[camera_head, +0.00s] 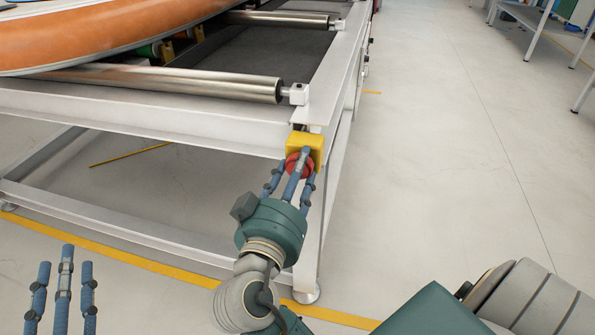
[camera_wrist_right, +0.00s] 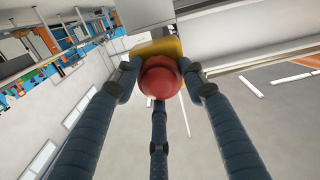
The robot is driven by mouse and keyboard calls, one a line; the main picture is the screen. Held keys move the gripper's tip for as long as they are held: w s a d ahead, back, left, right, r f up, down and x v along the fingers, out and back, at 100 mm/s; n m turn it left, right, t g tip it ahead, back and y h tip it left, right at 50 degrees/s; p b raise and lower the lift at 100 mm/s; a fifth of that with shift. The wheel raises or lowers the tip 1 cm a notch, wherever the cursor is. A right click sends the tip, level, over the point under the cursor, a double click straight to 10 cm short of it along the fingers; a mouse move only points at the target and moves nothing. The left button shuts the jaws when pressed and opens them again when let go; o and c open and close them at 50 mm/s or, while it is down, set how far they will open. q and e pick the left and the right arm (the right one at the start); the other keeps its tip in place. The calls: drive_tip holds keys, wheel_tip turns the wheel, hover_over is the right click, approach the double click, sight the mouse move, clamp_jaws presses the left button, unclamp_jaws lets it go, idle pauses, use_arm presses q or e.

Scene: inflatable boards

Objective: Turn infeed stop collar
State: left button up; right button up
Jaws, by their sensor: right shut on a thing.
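The infeed stop is a red round collar (camera_head: 299,163) on a yellow box (camera_head: 306,145) at the front corner of the white conveyor frame. My right gripper (camera_head: 293,175) reaches up to it from below, its blue fingers shut around the red collar. In the right wrist view the red collar (camera_wrist_right: 160,77) sits between the fingertips, with the yellow box (camera_wrist_right: 165,47) behind it. The fingers hide part of the collar's sides. My left gripper (camera_head: 64,268) is at the bottom left, its three fingers pointing up, apart and empty.
The white conveyor frame (camera_head: 150,110) carries metal rollers (camera_head: 190,82) and an orange inflatable board (camera_head: 100,32). A frame leg stands just right of my right gripper. The floor to the right is open, with a bench (camera_head: 545,28) at the far right.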

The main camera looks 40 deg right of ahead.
drive_tip(key=shift+r, duration=0.3)
drive_tip(key=o, duration=1.2)
drive_tip(key=shift+c, duration=0.2)
drive_tip(key=shift+f, duration=0.2)
